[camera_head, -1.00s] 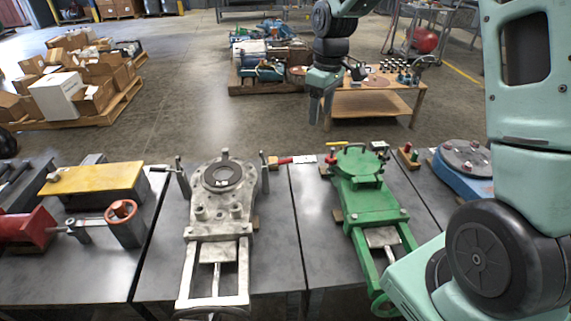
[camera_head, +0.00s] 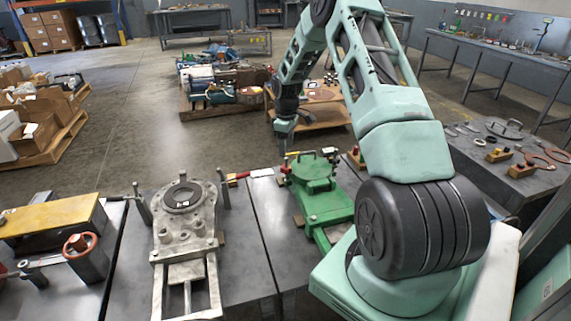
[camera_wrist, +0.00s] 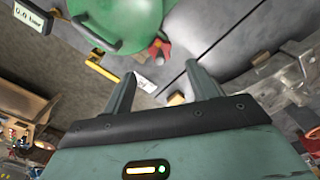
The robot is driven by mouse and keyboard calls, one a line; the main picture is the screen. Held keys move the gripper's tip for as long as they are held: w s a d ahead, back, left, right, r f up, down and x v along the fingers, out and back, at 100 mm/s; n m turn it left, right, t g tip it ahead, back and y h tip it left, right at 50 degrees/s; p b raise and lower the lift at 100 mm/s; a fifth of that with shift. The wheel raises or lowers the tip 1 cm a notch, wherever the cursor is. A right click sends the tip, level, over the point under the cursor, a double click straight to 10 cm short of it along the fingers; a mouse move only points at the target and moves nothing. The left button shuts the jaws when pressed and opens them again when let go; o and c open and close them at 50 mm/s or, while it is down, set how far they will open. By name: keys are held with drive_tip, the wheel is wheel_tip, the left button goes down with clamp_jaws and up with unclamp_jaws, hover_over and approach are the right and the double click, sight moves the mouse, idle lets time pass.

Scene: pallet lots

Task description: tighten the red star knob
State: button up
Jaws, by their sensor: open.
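The green fixture (camera_head: 320,190) with a round top stands on the bench at centre. A small red knob (camera_head: 285,169) sits at the left edge of its round top; its star shape is too small to confirm. In the wrist view a red part (camera_wrist: 160,47), probably this knob, shows beside the green disc (camera_wrist: 140,15), beyond my fingers. My gripper (camera_head: 285,143) points down above and behind the knob, apart from it. In the wrist view my gripper (camera_wrist: 163,82) is open, with nothing between its fingers.
A grey cast fixture (camera_head: 186,225) with upright posts stands to the left. A red-handled tool (camera_head: 239,176) and a white tag lie between the fixtures. A yellow bar (camera_wrist: 102,70) lies near the disc. An orange-red handwheel (camera_head: 80,244) is at far left. A low wooden table (camera_head: 320,112) stands behind.

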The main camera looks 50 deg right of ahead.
sight(286, 167)
wheel_tip(286, 167, down, 8)
drive_tip(key=shift+f, duration=0.1)
idle(0.4)
drive_tip(key=c, duration=1)
